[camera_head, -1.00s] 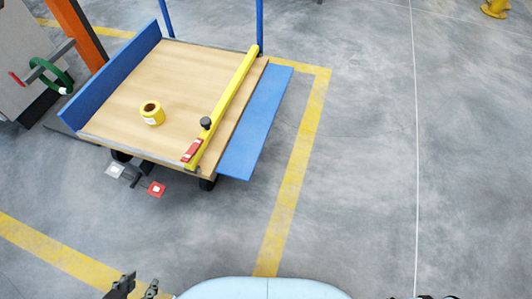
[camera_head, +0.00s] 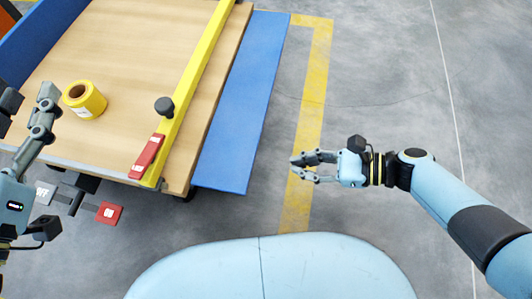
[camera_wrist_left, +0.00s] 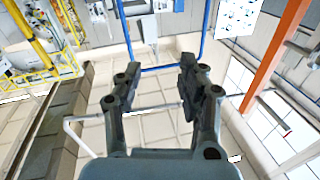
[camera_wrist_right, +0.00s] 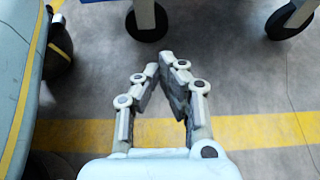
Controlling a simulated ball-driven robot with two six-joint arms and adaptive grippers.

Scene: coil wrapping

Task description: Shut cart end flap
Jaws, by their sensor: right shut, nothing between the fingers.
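The cart has a tan wooden deck (camera_head: 135,45). Its blue end flap (camera_head: 240,110) hangs out along the deck's right side, folded down and open. A yellow bar (camera_head: 196,65) with a black knob (camera_head: 164,106) and a red grip (camera_head: 147,157) lies along that edge of the deck. My right gripper (camera_head: 296,168) is shut and empty, right of the flap's near end and apart from it; its tips also meet in the right wrist view (camera_wrist_right: 160,65). My left gripper (camera_head: 30,97) is at the deck's left; its fingers stand apart in the left wrist view (camera_wrist_left: 161,72).
A yellow tape roll (camera_head: 84,99) sits on the deck. A red pedal (camera_head: 109,213) and a grey pedal (camera_head: 45,192) stick out below its front edge. Cart wheels (camera_wrist_right: 147,22) show in the right wrist view. Floor right of the flap is clear, with a yellow line (camera_head: 312,90).

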